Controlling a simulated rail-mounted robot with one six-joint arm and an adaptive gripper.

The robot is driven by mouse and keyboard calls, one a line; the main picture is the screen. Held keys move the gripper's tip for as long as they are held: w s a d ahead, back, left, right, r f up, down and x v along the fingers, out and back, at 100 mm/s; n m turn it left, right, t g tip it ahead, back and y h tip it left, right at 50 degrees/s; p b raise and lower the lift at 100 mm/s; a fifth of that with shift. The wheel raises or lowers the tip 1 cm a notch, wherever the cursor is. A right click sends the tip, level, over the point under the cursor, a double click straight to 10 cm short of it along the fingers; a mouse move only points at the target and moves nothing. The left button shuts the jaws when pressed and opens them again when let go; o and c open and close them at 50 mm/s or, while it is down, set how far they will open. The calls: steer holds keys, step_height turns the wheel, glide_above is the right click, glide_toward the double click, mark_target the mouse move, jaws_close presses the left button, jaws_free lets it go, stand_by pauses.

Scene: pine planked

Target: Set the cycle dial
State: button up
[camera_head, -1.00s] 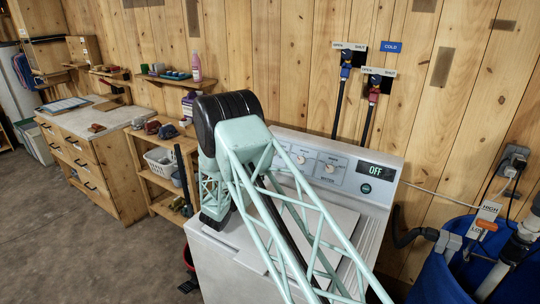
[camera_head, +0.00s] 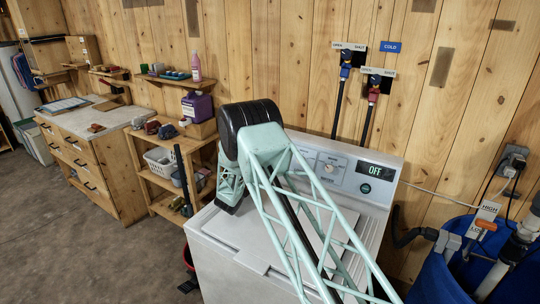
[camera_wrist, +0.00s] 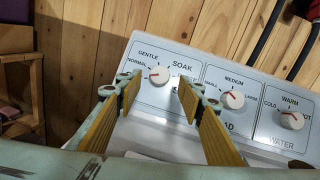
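The white cycle dial (camera_wrist: 158,75) shows in the wrist view on the washer's panel, among the labels NORMAL, GENTLE and SOAK. Its red mark lies toward the left, on the NORMAL side; the exact setting is hard to tell. My gripper (camera_wrist: 160,88) is open, with its two yellow-padded fingers apart on either side of the dial in the picture. Neither finger visibly touches it, and the remaining depth is unclear. The lower cycle label is partly hidden by the right finger.
The load dial (camera_wrist: 233,100) and water dial (camera_wrist: 291,120) sit to the right on the panel. The display (camera_head: 376,170) reads OFF, above a round button (camera_head: 366,188). Taps and hoses (camera_head: 345,72) are on the wall behind. A purple jug (camera_head: 197,106) stands left.

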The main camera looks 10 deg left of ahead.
steer(key=shift+x, duration=2.4)
steer(key=shift+c, duration=0.7)
steer(key=c, duration=0.7)
